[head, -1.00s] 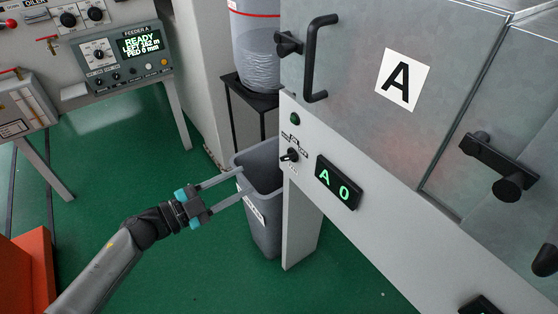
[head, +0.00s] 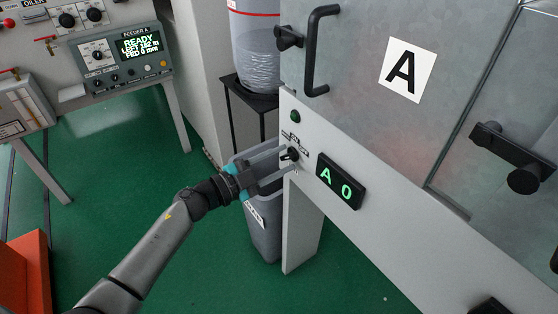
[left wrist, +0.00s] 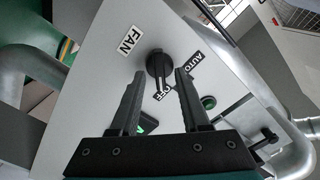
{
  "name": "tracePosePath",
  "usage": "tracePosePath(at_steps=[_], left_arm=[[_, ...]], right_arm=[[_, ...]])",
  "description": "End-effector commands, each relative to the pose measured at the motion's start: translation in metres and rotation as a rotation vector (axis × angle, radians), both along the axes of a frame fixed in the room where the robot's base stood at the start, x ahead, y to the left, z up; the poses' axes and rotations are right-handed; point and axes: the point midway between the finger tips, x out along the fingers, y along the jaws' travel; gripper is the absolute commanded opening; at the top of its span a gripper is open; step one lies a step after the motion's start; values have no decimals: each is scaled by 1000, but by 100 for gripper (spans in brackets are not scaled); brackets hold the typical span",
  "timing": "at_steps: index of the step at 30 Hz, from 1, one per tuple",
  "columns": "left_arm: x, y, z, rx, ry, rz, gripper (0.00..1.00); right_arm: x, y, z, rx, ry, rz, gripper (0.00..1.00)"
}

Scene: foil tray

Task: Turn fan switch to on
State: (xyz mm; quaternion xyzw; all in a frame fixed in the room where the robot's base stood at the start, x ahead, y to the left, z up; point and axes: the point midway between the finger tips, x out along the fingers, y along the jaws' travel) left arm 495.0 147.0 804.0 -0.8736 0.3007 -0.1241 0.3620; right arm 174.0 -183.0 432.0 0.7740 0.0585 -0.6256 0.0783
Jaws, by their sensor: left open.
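The fan switch is a black rotary knob (head: 290,154) on the pale panel below the grey door marked A. In the left wrist view the knob (left wrist: 157,64) sits beside a FAN label (left wrist: 130,39), with AUTO (left wrist: 194,67) and OFF (left wrist: 165,92) labels near it. Its pointer is towards OFF. My left gripper (head: 284,164) is open, with its fingertips close to the knob. In the left wrist view the two fingers of my left gripper (left wrist: 160,76) lie either side of the knob; contact cannot be told. My right gripper is not in view.
A black display (head: 341,182) reading A 0 is right of the knob, and a dark green button (head: 295,116) is above it. A grey bin (head: 264,236) stands below my left gripper. A door handle (head: 311,50) juts out above.

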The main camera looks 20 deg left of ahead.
Motion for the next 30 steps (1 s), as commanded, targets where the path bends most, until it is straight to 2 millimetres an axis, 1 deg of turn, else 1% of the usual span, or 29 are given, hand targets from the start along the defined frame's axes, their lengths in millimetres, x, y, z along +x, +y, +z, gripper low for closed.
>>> tracePosePath(at_steps=[1, 2, 13, 14, 30], left_arm=[[0, 0, 0, 0, 0, 0, 46], [0, 0, 0, 0, 0, 0, 43], [0, 0, 0, 0, -1, 1, 1], [0, 0, 0, 0, -1, 1, 0], [0, 0, 0, 11, -9, 0, 0]], right_arm=[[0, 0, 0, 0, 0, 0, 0], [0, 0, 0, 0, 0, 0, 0], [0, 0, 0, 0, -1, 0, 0], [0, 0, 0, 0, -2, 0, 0], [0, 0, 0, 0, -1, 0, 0]])
